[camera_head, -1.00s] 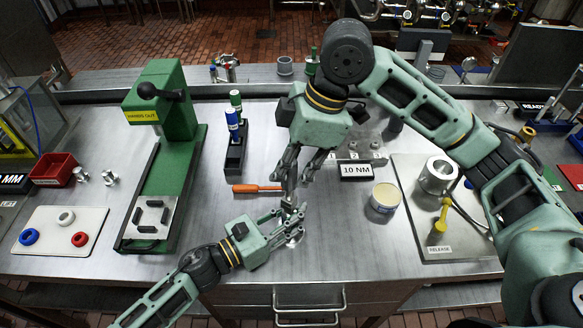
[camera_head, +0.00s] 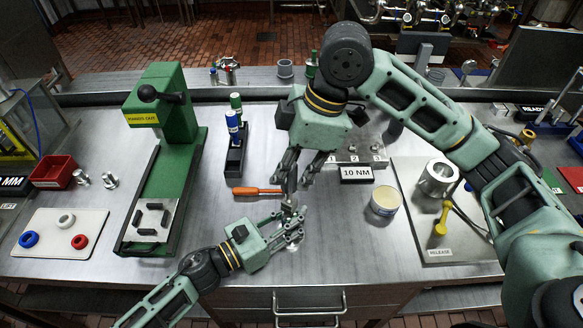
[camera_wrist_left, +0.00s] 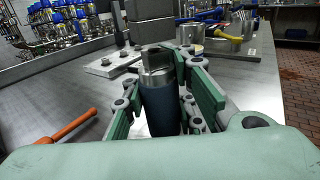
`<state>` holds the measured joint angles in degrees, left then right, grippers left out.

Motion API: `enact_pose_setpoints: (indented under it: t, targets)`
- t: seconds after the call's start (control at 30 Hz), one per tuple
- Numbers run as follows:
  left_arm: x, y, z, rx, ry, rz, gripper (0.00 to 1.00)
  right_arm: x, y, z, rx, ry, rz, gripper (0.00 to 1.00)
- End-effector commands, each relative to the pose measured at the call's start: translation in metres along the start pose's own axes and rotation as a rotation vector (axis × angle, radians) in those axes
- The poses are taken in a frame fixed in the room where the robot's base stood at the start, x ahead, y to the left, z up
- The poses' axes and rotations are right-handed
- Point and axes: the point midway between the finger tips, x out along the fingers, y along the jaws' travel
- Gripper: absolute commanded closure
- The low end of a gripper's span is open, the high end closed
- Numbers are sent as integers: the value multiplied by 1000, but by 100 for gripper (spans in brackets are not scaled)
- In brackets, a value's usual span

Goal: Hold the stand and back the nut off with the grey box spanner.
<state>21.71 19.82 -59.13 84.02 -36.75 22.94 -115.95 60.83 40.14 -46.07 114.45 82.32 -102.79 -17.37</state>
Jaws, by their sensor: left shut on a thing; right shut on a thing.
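My left gripper (camera_head: 292,226) is low in front of the bench's middle, its fingers shut around the stand. In the left wrist view the stand looks like a dark blue upright cylinder (camera_wrist_left: 161,108) with a bright steel top (camera_wrist_left: 157,68), between the green finger pads. My right gripper (camera_head: 300,178) points down just above my left one. It is shut on a slim grey upright piece, the grey box spanner (camera_head: 289,197), whose lower end reaches the left fingertips. The nut is hidden, and I cannot tell how the spanner sits on it.
An orange-handled screwdriver (camera_head: 257,190) lies left of my right gripper. A 10 NM sign (camera_head: 356,174) and a cream-topped tin (camera_head: 385,200) stand to the right. A green press (camera_head: 165,160) and a black holder (camera_head: 235,155) are left.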

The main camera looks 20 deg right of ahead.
Motion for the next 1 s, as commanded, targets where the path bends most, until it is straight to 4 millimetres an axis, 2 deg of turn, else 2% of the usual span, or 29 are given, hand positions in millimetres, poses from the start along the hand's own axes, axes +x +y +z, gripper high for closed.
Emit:
enact_pose_setpoints:
  t: [0.7, 1.0]
  targets:
    - [0, 0, 0, 0, 0, 1, 100, 11, 0, 4, 0, 0, 1, 100]
    - [0, 0, 0, 0, 0, 0, 100, 7, 0, 2, 0, 2, 1, 100]
